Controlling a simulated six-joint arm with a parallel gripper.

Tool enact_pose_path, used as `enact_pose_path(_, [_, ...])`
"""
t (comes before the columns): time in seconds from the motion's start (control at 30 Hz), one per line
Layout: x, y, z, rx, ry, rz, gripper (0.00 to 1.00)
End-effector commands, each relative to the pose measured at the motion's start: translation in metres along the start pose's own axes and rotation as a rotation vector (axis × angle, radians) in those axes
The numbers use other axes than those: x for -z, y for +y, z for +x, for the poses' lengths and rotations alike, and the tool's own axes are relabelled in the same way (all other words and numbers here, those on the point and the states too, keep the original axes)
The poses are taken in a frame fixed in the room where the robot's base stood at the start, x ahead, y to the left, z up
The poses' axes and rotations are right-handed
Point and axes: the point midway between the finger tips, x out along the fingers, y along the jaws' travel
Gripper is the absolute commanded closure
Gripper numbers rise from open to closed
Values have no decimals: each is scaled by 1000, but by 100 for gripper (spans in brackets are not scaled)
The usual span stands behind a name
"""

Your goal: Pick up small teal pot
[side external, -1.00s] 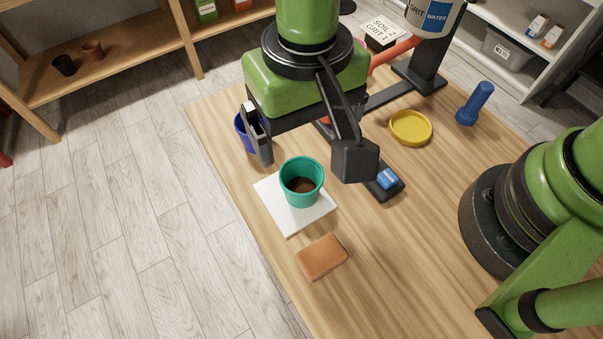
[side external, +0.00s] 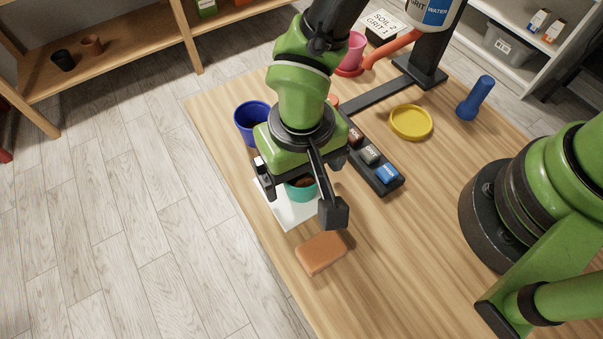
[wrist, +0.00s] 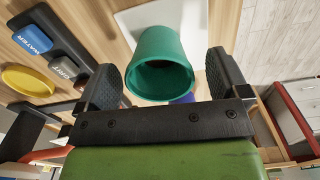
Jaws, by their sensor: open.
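In the wrist view the teal pot (wrist: 162,62) lies between the two dark fingers of my gripper (wrist: 170,82), with a gap on each side. The fingers are open, and nothing is held.
An orange-brown block (side external: 321,253) lies just in front of the mat. A blue pot (side external: 252,122) stands behind my gripper. A button panel (side external: 372,160) is to the right, then a yellow saucer (side external: 411,122) and a blue flashlight-like object (side external: 475,98).

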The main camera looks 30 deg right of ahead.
Motion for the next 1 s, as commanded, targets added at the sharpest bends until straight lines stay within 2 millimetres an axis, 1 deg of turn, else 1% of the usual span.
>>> enact_pose_path(0.03, [0,0,0,0,0,0,7])
enact_pose_path(0.07, [0,0,0,0,0,0,14])
enact_pose_path(0.1, [0,0,0,0,0,0,23])
enact_pose_path(0.17, [0,0,0,0,0,-1,37])
enact_pose_path(0.2, [0,0,0,0,0,-1,46])
enact_pose_path(0.27, [0,0,0,0,0,-1,60])
enact_pose_path(0.53, [0,0,-2,0,1,-1,61])
enact_pose_path(0.63, [0,0,-9,1,2,-1,61])
enact_pose_path(0.77, [1,-1,-31,4,4,-1,61])
enact_pose_path(0.9, [1,-1,-62,3,5,-1,61])
enact_pose_path(1.0, [1,0,-80,3,5,-1,61])
